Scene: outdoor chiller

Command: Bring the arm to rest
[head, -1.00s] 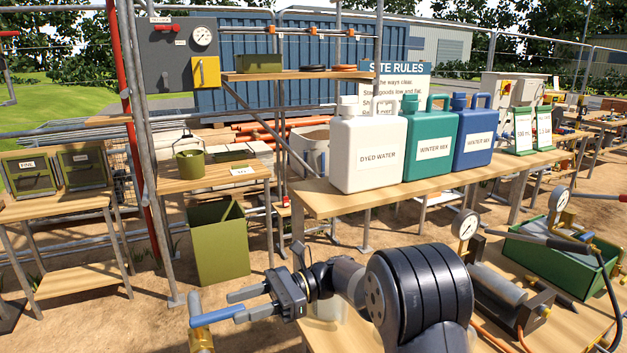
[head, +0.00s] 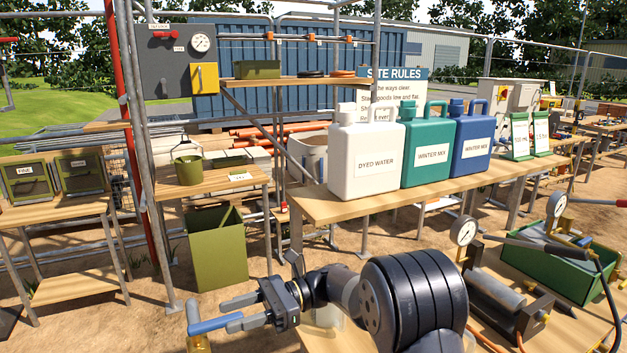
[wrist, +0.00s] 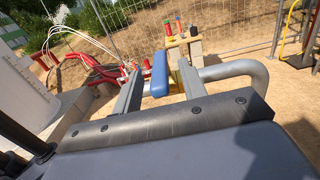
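My gripper (head: 230,315) is at the lower left of the head view, at the end of my dark arm. Its two grey fingers are open, one on each side of a blue lever handle (head: 205,326). In the wrist view the blue lever (wrist: 159,76) stands between the fingers (wrist: 160,85), with gaps showing on both sides. The lever sits on a brass-coloured fitting (head: 194,317), which is partly cut off by the bottom of the head view. I cannot tell whether a finger touches the lever.
A wooden bench (head: 310,208) carries white (head: 365,160), green (head: 428,150) and blue (head: 472,145) jugs. A gauge pump (head: 500,300) and a green tray (head: 560,270) stand right of my arm. A bent grey pipe (wrist: 245,68) lies close to the fingers. An olive bin (head: 217,250) stands behind.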

